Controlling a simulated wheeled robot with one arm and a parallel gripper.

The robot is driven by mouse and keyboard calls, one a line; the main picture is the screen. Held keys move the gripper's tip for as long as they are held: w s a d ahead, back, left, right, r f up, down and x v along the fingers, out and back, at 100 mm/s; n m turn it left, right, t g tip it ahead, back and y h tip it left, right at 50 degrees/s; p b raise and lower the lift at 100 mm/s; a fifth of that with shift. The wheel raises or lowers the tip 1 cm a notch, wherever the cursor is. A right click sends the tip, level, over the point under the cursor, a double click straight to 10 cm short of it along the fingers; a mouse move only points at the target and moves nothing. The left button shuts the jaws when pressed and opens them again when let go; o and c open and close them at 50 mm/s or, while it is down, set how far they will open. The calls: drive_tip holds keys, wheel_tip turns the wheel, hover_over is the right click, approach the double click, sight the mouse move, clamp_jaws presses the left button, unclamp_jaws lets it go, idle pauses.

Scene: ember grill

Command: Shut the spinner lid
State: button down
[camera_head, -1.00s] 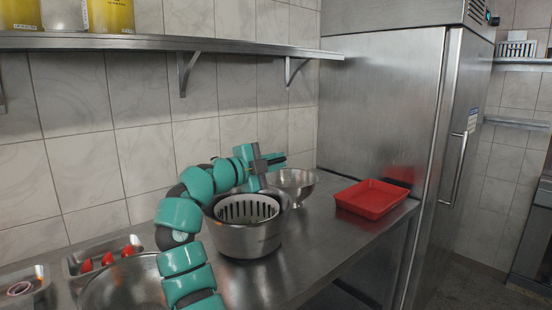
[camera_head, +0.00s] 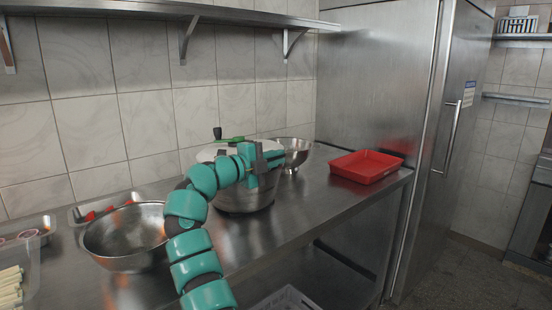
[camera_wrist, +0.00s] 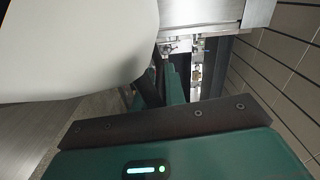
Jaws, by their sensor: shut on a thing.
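The spinner is a round steel pot (camera_head: 243,200) on the steel counter. Its white lid (camera_head: 207,154), with a green crank (camera_head: 231,139) and black knob (camera_head: 217,132), lies over the top of the pot and hides the basket. I cannot tell whether the lid sits flush on the rim. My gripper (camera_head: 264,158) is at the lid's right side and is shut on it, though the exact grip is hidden. In the wrist view the white lid (camera_wrist: 75,45) fills the upper left, close to my gripper (camera_wrist: 165,85).
A steel bowl (camera_head: 294,150) stands right behind the pot, close to my gripper. A red tray (camera_head: 366,167) lies farther right. A larger steel bowl (camera_head: 127,235) stands left of the pot. A shelf (camera_head: 150,8) runs along the wall above. The counter front right is clear.

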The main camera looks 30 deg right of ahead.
drive_tip(key=shift+w, duration=0.1)
drive_tip(key=c, duration=1.5)
unclamp_jaws()
drive_tip(key=shift+f, duration=0.1)
drive_tip(key=shift+r, duration=0.3)
wheel_tip(320, 180, up, 3)
drive_tip(key=s+a+r, duration=0.2)
drive_tip(key=s+r, duration=0.1)
drive_tip(key=s, duration=0.1)
drive_tip(key=s+a+r, duration=0.2)
drive_tip(key=s+r, duration=0.1)
drive_tip(key=s, duration=0.1)
drive_tip(key=s+a+r+p, duration=0.1)
drive_tip(key=s+a+r, duration=0.2)
drive_tip(key=s, duration=0.1)
drive_tip(key=shift+s+r, duration=0.1)
drive_tip(key=shift+r, duration=0.1)
